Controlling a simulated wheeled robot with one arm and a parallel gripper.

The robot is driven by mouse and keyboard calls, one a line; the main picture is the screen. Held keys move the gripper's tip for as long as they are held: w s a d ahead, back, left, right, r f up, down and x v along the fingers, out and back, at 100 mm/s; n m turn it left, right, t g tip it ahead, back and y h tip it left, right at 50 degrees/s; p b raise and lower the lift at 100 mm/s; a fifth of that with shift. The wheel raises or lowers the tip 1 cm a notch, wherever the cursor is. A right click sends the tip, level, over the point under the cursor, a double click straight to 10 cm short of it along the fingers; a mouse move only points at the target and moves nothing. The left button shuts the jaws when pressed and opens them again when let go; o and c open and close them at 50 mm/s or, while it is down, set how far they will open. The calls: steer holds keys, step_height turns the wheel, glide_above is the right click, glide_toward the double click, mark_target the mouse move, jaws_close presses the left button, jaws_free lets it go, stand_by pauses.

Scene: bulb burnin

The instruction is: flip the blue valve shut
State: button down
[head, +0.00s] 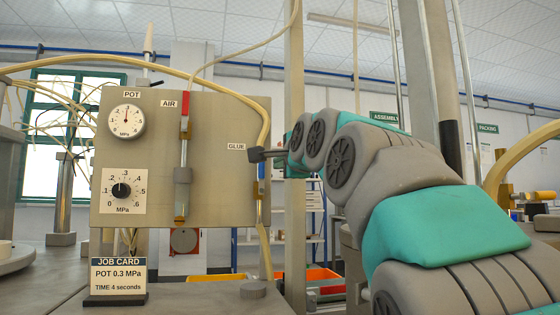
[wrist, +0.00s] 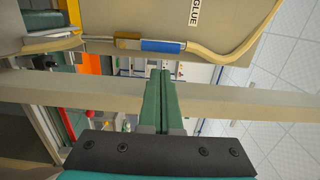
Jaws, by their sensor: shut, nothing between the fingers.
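The blue valve (head: 262,168) is on the hose at the right edge of the grey panel, beside the GLUE label. In the wrist view its blue lever (wrist: 163,46) lies in line with the hose, next to a brass body (wrist: 128,41). My gripper (head: 254,155) is at the panel's right edge and hides part of the valve in the head view. In the wrist view my gripper's fingers (wrist: 160,73) are together and empty, with the tips just short of the blue lever. I cannot tell whether they touch it.
The grey panel (head: 225,120) also carries a red AIR valve (head: 185,108), a POT gauge (head: 127,121) and a black knob (head: 122,190). A job card (head: 118,275) stands below. A pale post (head: 294,60) rises close to my gripper. A tan hose (head: 150,66) loops over the panel.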

steer(key=shift+x, duration=2.1)
steer(key=shift+s+a+r+n+p, duration=0.2)
steer(key=shift+a+n+p, duration=0.25)
steer(key=shift+n, duration=0.35)
steer(key=s+a+f+n, duration=0.1)
steer(key=a+f+n, duration=0.2)
steer(key=a+n, duration=0.4)
steer(key=n, duration=0.8)
steer(key=shift+a+f+h+b, duration=0.25)
steer(key=shift+f+h+b, duration=0.1)
steer(key=shift+f+h, duration=0.05)
steer(key=shift+s+f, duration=0.15)
steer(key=shift+s, duration=0.15)
